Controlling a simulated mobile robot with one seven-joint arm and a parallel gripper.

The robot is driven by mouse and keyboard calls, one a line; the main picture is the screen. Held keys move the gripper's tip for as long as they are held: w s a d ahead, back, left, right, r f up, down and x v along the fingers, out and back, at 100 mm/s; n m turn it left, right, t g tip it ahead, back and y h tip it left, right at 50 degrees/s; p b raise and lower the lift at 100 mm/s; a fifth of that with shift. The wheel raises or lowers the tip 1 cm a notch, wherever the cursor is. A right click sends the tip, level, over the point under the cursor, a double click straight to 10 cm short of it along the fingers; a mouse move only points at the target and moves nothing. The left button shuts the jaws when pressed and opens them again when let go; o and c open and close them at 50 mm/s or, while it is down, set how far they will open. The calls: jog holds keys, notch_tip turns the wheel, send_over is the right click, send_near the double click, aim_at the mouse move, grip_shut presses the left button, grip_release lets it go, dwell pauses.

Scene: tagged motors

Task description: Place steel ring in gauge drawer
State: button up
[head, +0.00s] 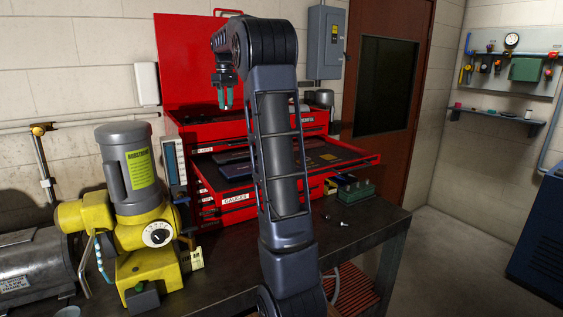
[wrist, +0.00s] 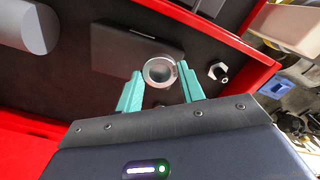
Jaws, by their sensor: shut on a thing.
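In the wrist view the steel ring (wrist: 160,60) sits between the teal fingertips of my gripper (wrist: 160,85), which is shut on it. In the head view the drawer, labelled GAUGES (head: 236,197), is pulled out of the red tool chest. My gripper (head: 224,97) points down above the chest area there, and the ring is too small to make out. My arm hides part of the drawer.
A yellow and grey machine (head: 138,190) stands left of the chest. A green block (head: 355,190) stands on the bench to the right.

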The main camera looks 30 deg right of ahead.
jog(key=s+d+r+m, duration=0.1)
jog(key=s+d+m, duration=0.1)
jog(key=s+d, duration=0.55)
jog(key=s+d+r+m, duration=0.15)
jog(key=s+d, duration=0.25)
jog(key=d, duration=0.7)
jog(key=m, duration=0.3)
send_over(328, 157)
notch_tip(328, 157, down, 19)
jog(key=shift+f, duration=0.1)
jog(key=shift+f, duration=0.2)
jog(key=o, duration=1)
notch_tip(328, 157, up, 13)
jog(key=shift+f, duration=0.2)
jog(key=shift+f, duration=0.1)
